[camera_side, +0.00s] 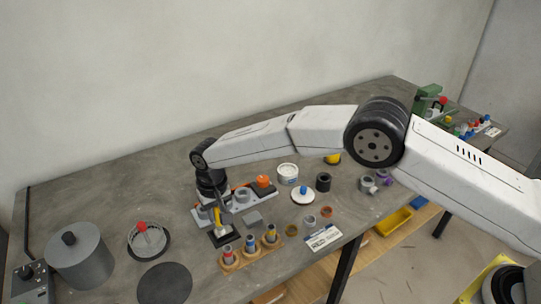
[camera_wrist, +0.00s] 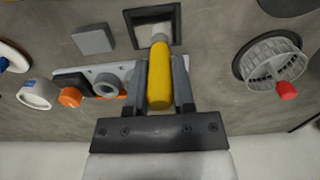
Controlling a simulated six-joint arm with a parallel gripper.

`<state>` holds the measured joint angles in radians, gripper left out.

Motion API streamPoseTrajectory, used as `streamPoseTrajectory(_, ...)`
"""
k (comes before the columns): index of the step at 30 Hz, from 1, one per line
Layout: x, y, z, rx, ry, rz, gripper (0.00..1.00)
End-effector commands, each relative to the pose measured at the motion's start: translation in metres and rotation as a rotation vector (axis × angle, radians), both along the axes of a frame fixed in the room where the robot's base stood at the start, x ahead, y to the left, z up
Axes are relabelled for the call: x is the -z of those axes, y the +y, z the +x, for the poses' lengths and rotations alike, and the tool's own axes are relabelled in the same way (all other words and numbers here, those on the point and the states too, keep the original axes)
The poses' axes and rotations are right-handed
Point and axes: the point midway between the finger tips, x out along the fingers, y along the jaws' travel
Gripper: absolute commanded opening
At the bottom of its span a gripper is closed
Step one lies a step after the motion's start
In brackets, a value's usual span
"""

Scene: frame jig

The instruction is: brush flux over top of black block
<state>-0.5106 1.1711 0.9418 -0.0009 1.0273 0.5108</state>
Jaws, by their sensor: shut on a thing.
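My gripper (camera_wrist: 160,82) is shut on a brush with a yellow handle (camera_wrist: 160,75). The brush points down and away from the jaws in the wrist view. In the side view my gripper (camera_side: 214,205) is low over the bench, with the yellow handle (camera_side: 217,214) below it. The black block (camera_side: 223,237) is a square black frame with a pale middle, lying below the brush. In the wrist view the black block (camera_wrist: 141,19) is at the top centre, and the brush's front end overlaps its near edge. I cannot tell whether the bristles touch it.
A grey block (camera_side: 253,218) lies right of the black block. A wooden rack (camera_side: 237,264) with several upright tools stands in front. A pale fixture (camera_side: 262,193) with an orange part is behind. A red-knobbed basket (camera_side: 148,240) stands left; a white jar (camera_side: 288,173) stands right.

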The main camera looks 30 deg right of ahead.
Motion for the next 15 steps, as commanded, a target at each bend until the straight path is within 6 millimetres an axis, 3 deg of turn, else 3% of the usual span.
streamPoseTrajectory(12, 0.000, -0.026, -0.001, 0.001, 0.002, -0.002, 0.00)
streamPoseTrajectory(15, 0.000, -0.020, 0.002, -0.002, 0.000, 0.000, 0.00)
